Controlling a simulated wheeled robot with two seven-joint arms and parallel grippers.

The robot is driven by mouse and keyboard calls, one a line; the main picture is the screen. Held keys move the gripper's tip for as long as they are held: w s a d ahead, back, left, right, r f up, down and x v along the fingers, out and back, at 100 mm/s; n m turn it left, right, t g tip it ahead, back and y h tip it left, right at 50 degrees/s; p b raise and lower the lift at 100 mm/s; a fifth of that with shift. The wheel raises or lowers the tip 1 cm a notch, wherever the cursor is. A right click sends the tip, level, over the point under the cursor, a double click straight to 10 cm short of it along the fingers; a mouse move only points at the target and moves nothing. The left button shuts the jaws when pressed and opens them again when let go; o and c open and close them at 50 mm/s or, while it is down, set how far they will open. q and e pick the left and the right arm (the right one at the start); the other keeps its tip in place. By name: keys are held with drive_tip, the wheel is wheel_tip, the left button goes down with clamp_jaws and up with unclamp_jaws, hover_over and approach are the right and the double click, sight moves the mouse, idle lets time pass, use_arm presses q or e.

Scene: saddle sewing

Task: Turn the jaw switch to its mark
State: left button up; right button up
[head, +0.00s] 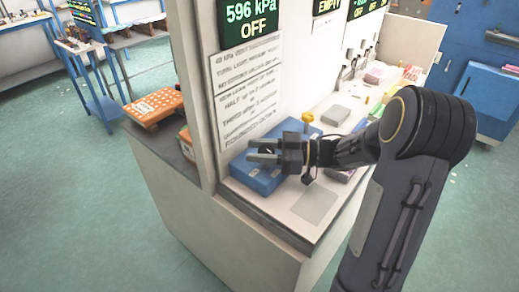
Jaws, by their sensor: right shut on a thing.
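My right gripper (258,150) reaches in from the right, over a blue box (254,182) on the bench. Its fingers point left and are shut on a small dark part between them, which I take to be the jaw switch; the fingers mostly hide it. The switch's mark cannot be made out. A yellow knob (308,118) stands at the far end of the blue box. A dark display (250,22) above reads 596 kPa OFF. My left gripper is not in view.
A white sign (246,90) hangs on the panel left of the gripper. Small coloured items and metal fittings (348,68) line the bench's far part. A grey patch (316,206) at the bench front is bare.

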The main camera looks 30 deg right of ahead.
drive_tip(key=shift+r, duration=0.15)
drive_tip(key=o, duration=1)
drive_tip(key=b+v, duration=0.1)
drive_tip(key=v, duration=0.6)
drive_tip(key=shift+d, duration=0.35)
drive_tip(key=shift+s, duration=0.15)
